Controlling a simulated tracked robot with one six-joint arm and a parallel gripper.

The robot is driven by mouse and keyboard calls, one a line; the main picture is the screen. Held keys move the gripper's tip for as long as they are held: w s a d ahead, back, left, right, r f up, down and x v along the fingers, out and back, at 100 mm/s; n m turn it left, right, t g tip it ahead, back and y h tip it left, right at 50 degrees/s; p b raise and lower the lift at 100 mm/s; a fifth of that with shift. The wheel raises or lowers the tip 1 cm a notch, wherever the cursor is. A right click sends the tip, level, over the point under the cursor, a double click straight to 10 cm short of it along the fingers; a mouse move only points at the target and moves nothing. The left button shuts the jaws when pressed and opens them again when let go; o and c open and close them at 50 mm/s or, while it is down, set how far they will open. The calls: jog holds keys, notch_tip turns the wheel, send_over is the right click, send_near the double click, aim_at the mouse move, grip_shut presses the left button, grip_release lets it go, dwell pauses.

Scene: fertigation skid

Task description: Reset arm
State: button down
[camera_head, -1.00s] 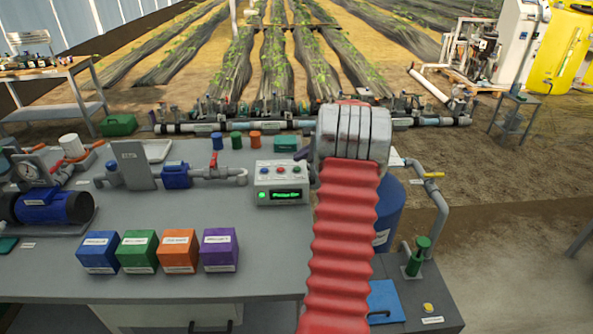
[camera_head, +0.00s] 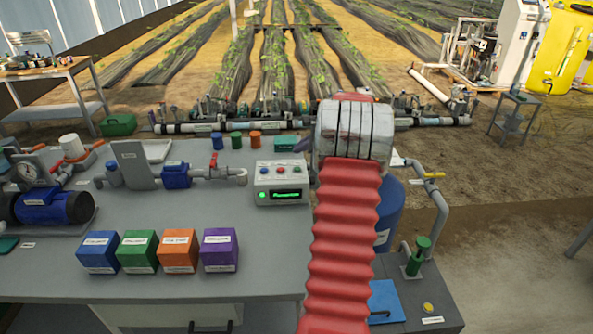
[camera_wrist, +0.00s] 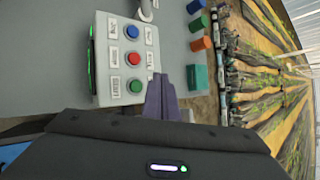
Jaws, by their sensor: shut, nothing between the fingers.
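My arm, with a red ribbed sleeve and a metal collar, stands in front of the bench in the head view and hides part of it. The dark purple tips of my gripper (camera_head: 303,144) show just left of the collar. In the wrist view my gripper (camera_wrist: 162,92) has its fingers together and empty, beside the control box (camera_wrist: 126,60). That box has blue, red and green buttons. It also shows on the bench in the head view (camera_head: 281,184), with a lit green display. I cannot tell whether the fingers touch it.
Blue, green, orange and purple boxes (camera_head: 219,250) stand in a row on the grey bench (camera_head: 150,212). Blue, green and orange cylinders stand behind, near a teal block (camera_wrist: 197,77). A blue barrel (camera_head: 388,210) and grey pipe (camera_head: 438,215) stand right of my arm.

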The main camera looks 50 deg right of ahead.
dwell(0.6)
jog(key=s+a+f+n, duration=0.1)
jog(key=s+a+f+n+g, duration=0.1)
jog(key=f, duration=0.1)
jog(key=s+a+f+n+y, duration=0.1)
jog(key=f, duration=0.1)
jog(key=shift+s+a+n+g, duration=0.2)
jog(key=shift+a+n+g, duration=0.1)
jog(key=s+a+r+n, duration=0.5)
jog(key=a+n, duration=0.3)
jog(key=a, duration=1)
jog(key=s+a+r+n+g, duration=0.1)
jog(key=s+a+r+n, duration=0.4)
jog(key=a, duration=1.4)
jog(key=s+a+r+n+g, duration=0.1)
jog(key=s+a+r+n, duration=0.3)
jog(key=a, duration=1.4)
jog(key=s+n, duration=0.3)
jog(key=n, duration=0.4)
jog(key=shift+a+r+n, duration=0.4)
jog(key=shift+s+d, duration=0.1)
jog(key=shift+d, duration=0.05)
